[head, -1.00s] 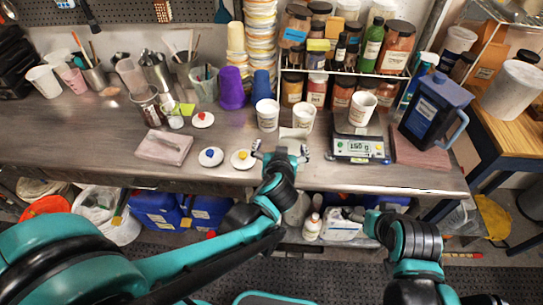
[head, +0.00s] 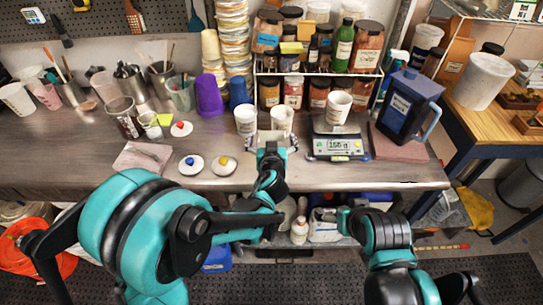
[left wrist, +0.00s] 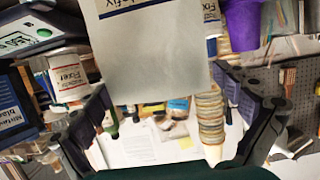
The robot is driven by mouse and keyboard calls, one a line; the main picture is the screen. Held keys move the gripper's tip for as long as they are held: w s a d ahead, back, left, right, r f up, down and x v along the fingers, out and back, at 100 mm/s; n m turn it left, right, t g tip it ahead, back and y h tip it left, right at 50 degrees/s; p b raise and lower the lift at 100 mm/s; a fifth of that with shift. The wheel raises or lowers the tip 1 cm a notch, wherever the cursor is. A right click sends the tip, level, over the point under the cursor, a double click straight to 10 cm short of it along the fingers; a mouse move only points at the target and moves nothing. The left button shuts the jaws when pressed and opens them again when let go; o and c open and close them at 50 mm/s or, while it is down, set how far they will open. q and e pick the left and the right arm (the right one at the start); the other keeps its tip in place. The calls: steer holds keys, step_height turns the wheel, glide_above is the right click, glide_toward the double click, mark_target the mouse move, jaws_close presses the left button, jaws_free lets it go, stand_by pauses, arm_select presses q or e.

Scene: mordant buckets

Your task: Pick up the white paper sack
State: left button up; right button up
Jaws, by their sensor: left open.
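The white paper sack (head: 272,136) stands on the steel bench in front of two white cups in the head view, mostly hidden by my left gripper. In the left wrist view the sack (left wrist: 155,55) fills the top middle as a pale, upright face, with printed lettering cut by the frame edge. My left gripper (head: 271,146) is open at the bench's front side. Its fingers (left wrist: 162,95) show to either side of the sack in the wrist view; I cannot tell whether they touch it. My right arm (head: 385,230) is low at the right, its fingers not visible.
White cups (head: 246,121) stand close behind the sack. A scale (head: 338,146) bearing a cup is to its right, with a blue jug (head: 408,105) beyond. Lidded dishes (head: 224,165) lie to the left. A jar rack (head: 318,75) stands behind.

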arm_select(q)
steer(key=shift+r, duration=0.1)
steer(key=c, duration=1.9)
